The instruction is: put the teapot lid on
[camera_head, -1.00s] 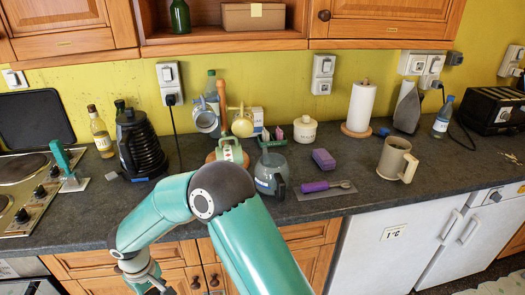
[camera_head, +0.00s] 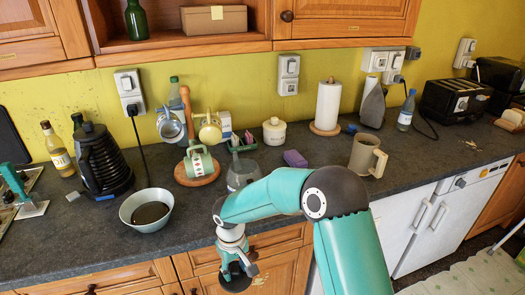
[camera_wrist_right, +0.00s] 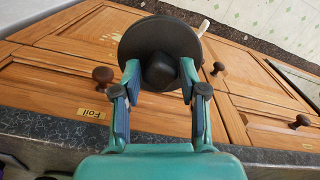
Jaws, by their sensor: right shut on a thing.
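The teapot (camera_head: 243,172) looks like a grey, see-through pot standing on the counter; my right arm hides its lower front. My right gripper (camera_head: 236,262) hangs in front of the counter edge, below counter height, before the wooden cupboard doors. It is shut on the black knob of a dark round lid (camera_head: 236,280). In the right wrist view the gripper (camera_wrist_right: 158,76) has its two fingers either side of the knob, with the lid's disc (camera_wrist_right: 143,38) beyond them. The lid is well apart from the teapot. My left gripper is not in view.
A bowl (camera_head: 147,223) stands near the front edge, left of the teapot. A mug stand (camera_head: 201,178) with cups is between them at the back. A purple block (camera_head: 295,158) and a beige mug (camera_head: 366,152) stand to the right. A black kettle (camera_head: 103,165) is at the left.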

